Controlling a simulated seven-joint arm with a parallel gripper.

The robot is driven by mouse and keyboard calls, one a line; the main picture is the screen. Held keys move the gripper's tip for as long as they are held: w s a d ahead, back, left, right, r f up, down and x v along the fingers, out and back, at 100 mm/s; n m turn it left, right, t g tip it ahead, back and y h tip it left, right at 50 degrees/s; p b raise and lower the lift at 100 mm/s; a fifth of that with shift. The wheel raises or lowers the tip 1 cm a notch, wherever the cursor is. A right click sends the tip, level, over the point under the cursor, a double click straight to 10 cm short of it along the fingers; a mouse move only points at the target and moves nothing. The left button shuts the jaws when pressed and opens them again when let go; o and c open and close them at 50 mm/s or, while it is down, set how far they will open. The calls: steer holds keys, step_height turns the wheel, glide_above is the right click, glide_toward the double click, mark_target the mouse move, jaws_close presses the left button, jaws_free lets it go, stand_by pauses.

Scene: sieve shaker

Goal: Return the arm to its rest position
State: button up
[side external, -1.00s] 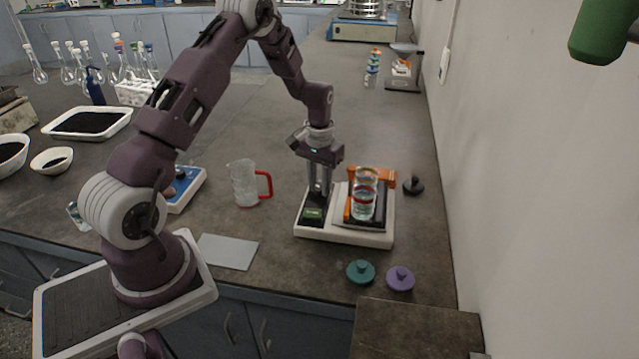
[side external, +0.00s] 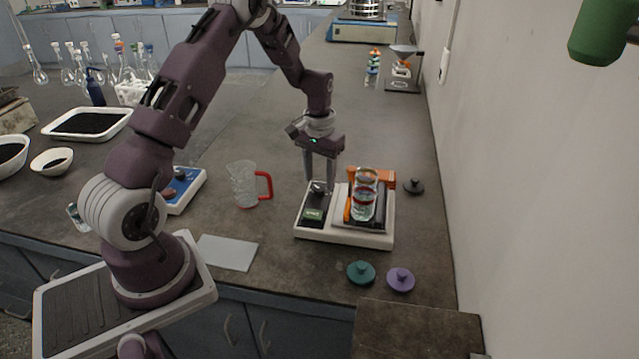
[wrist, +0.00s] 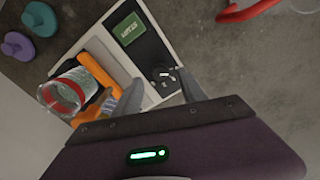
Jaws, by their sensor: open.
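My gripper (side external: 320,181) is open and empty, pointing down just above the control panel of the sieve shaker (side external: 340,236). In the wrist view my gripper (wrist: 160,92) has its two fingers apart, with a dark round knob (wrist: 163,76) on the panel showing between them. The panel also has a green display (side external: 313,214). A stack of clear sieves with red-orange rings (side external: 363,196) stands on the shaker's plate, beside an orange clamp (side external: 385,179). The stack also shows in the wrist view (wrist: 64,93), left of the fingers.
A clear jug with a red handle (side external: 245,184) stands left of the shaker. Teal (side external: 361,272) and purple (side external: 400,279) lids lie in front; a black lid (side external: 413,186) lies right. A white wall (side external: 530,200) bounds the right. The bench behind the shaker is mostly clear.

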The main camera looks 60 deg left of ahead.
step_height(320, 180, up, 4)
steer(key=shift+r, duration=0.2)
steer(key=s+d+r+m+t, duration=0.1)
steer(key=s+d+r+t, duration=0.1)
steer(key=s+d+r, duration=0.45)
steer(key=s+d+r+m+t, duration=0.1)
steer(key=s+d+r, duration=0.3)
steer(key=d+r, duration=0.55)
steer(key=s+d+r+m+t, duration=0.1)
steer(key=s+d+r, duration=0.1)
steer(key=s, duration=0.6)
steer(key=s+d+r+m+t, duration=0.1)
steer(key=s+d+r, duration=0.1)
steer(key=s, duration=0.5)
steer(key=shift+s+r+m+t, duration=0.25)
steer(key=shift+s+m+t, duration=0.05)
steer(key=shift+s, duration=0.1)
